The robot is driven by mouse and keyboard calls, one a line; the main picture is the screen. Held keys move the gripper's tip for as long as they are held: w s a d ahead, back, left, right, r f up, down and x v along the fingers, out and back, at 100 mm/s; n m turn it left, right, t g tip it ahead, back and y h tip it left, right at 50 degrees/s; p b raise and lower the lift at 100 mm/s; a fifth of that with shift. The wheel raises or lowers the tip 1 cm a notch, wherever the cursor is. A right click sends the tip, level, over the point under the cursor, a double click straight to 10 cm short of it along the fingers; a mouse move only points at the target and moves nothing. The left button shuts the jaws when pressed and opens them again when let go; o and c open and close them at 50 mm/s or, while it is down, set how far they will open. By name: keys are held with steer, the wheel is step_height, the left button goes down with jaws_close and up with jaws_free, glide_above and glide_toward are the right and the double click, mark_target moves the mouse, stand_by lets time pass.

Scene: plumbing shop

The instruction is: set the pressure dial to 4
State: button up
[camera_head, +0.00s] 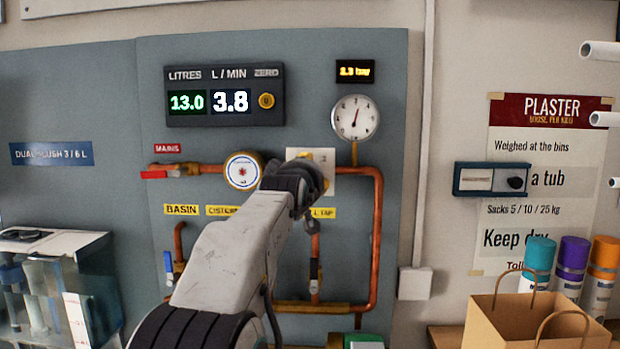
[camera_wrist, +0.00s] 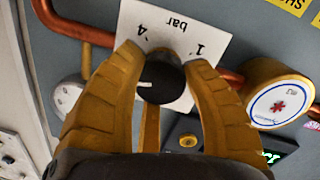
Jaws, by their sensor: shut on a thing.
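The pressure dial is a black round knob (camera_wrist: 161,82) on a white plate (camera_wrist: 205,45) marked "1", "4" and "bar", seen upside down in the wrist view. My gripper (camera_wrist: 165,58) has its two yellow fingers closed around the knob. In the head view my arm hides the knob and only part of the white plate (camera_head: 325,158) shows. A small display (camera_head: 355,71) above shows a yellow bar reading, perhaps 2.3 or 3.3. The round gauge (camera_head: 355,118) below it has its needle pointing nearly up.
Copper pipe (camera_head: 376,240) runs around the plate. A round white-faced brass meter (camera_head: 243,171) sits just left of it, also in the wrist view (camera_wrist: 280,100). A flow display (camera_head: 224,95) is above. A paper bag (camera_head: 530,325) and several spray cans stand at lower right.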

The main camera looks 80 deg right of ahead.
steer(key=shift+w+r, duration=0.15)
steer(key=shift+r, duration=0.2)
steer(key=o, duration=0.8)
steer(key=shift+c, duration=0.2)
steer(key=o, duration=0.4)
steer(key=shift+f, duration=0.25)
steer(key=shift+o, duration=0.2)
steer(key=a, duration=1.2)
steer(key=shift+w+r, duration=0.2)
steer(key=shift+r, duration=0.1)
